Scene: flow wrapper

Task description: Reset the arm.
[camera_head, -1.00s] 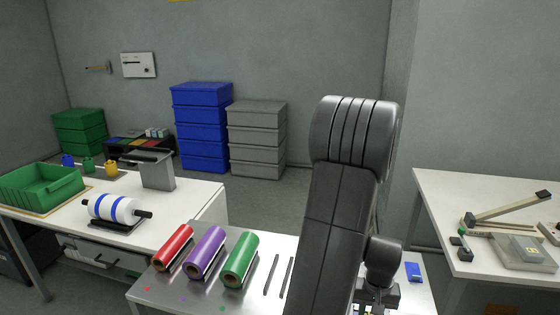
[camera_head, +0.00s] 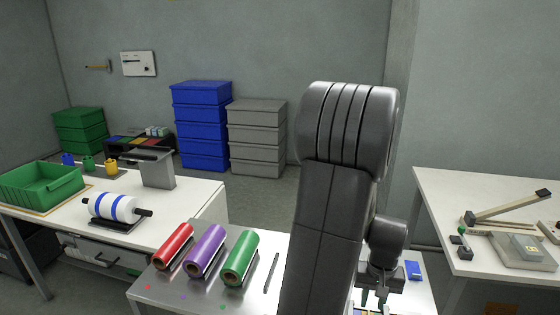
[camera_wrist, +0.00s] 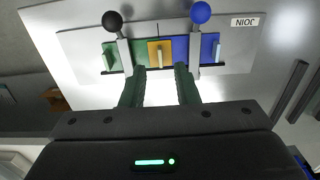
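My gripper (camera_head: 374,297) hangs at the end of my dark arm, low in the head view, right of the arm's large upright link. In the wrist view, my gripper (camera_wrist: 160,80) has its two dark fingers apart with nothing between them. Beyond the fingertips is a pale plate (camera_wrist: 80,42) with a row of green, yellow and blue parts and two levers, one with a black ball (camera_wrist: 112,20) and one with a blue ball (camera_wrist: 200,12). The fingers appear clear of it. The arm hides much of this work area in the head view.
Red, purple and green rolls (camera_head: 240,258) lie on the metal table left of my arm. A white table (camera_head: 440,200) with a hinged-arm device stands at right. The left table holds a green bin (camera_head: 40,187) and a blue-striped roll (camera_head: 112,207). Blue crates (camera_head: 200,125) stand behind.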

